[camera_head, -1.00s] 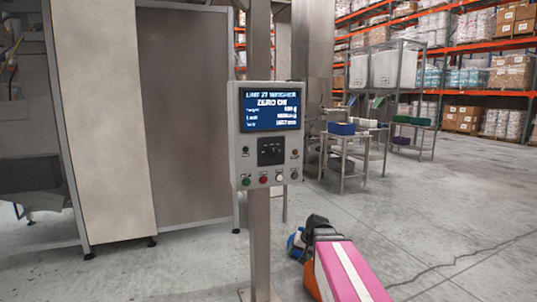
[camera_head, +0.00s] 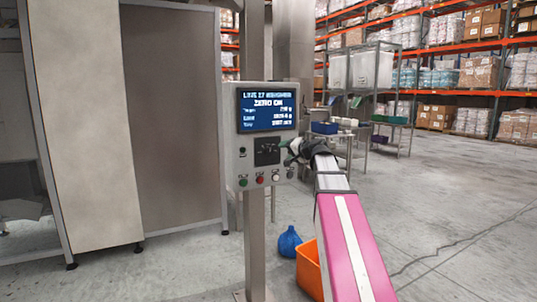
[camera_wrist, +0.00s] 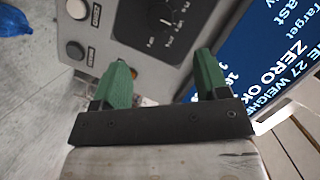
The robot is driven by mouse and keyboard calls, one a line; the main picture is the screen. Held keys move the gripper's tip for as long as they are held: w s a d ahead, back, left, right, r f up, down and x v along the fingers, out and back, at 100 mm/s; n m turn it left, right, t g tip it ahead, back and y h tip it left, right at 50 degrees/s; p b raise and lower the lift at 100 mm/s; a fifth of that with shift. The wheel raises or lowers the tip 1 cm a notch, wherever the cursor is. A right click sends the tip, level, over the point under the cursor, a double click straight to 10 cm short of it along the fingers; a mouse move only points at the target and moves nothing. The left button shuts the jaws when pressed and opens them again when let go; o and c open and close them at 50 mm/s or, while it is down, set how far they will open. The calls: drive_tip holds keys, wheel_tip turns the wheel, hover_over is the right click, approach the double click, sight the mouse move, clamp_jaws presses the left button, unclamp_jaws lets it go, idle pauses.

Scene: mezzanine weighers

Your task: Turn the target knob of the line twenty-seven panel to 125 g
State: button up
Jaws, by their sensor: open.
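The line 27 weigher panel (camera_head: 242,171) is a grey box on a steel post, with a lit blue screen (camera_head: 267,107) reading "ZERO OK"; its target figure is too blurred to read surely. The black target knob (camera_head: 267,151) sits below the screen. In the wrist view the round knob (camera_wrist: 165,14) is at the top, with a dial scale around it. My gripper (camera_head: 289,150) is at the panel's right side; its green fingers, in the wrist view (camera_wrist: 162,78), are open and empty, apart from the knob.
Push buttons (camera_head: 260,180) line the panel's bottom edge. A steel table with blue bins (camera_head: 324,128) stands behind. Open floor lies to the right.

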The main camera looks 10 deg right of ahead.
sight(271, 152)
drive_tip(key=x, duration=1)
drive_tip(key=shift+w+a+f, duration=0.15)
drive_tip(key=shift+w, duration=0.15)
drive_tip(key=c, duration=0.9)
